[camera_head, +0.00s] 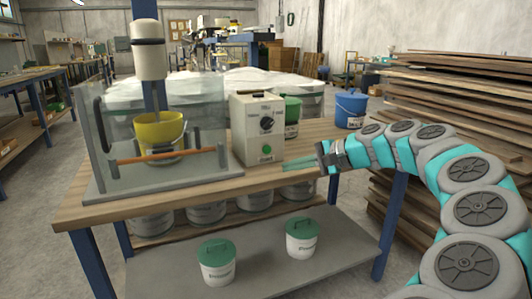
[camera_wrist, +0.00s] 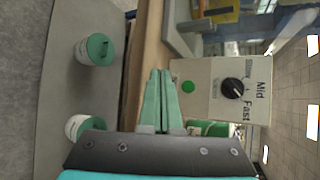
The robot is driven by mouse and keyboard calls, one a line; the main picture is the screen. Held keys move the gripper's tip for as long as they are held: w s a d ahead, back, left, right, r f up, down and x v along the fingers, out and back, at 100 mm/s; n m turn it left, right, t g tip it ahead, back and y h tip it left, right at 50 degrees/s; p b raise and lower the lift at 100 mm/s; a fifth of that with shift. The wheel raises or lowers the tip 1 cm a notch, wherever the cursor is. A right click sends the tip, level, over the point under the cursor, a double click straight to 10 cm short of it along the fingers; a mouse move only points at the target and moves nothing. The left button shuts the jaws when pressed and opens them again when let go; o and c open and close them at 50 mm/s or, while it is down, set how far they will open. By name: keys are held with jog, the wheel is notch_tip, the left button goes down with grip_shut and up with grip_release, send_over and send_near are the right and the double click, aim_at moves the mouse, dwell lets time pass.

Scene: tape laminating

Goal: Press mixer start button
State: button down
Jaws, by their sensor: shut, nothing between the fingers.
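The mixer control box (camera_head: 257,128) is beige and stands on the wooden table to the right of the mixer. On its front are a black speed dial (camera_head: 267,123) and a green button (camera_head: 267,150) below the dial. In the wrist view the box appears turned sideways, with the green button (camera_wrist: 188,86) and the dial (camera_wrist: 232,88). My gripper (camera_head: 285,165) is shut and empty, its teal fingers pointing toward the box near the button's height. In the wrist view its fingertips (camera_wrist: 160,74) are left of the button. I cannot tell whether they touch the box.
The mixer (camera_head: 150,60) stands behind a clear guard, over a yellow bucket (camera_head: 158,130). A blue bucket (camera_head: 351,109) and a green-lidded bucket (camera_head: 292,115) stand behind. White buckets with green lids (camera_head: 216,260) sit on the lower shelf. Stacked boards (camera_head: 450,95) are at right.

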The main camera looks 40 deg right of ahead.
jog(key=shift+w, duration=0.1)
jog(key=p, duration=0.4)
send_near(267, 150)
jog(key=shift+w+a+f, duration=1.75)
jog(key=shift+w+f, duration=0.05)
jog(key=shift+f, duration=0.2)
jog(key=shift+w, duration=0.1)
dwell(0.3)
jog(key=shift+w+d, duration=0.1)
jog(key=shift+w, duration=0.2)
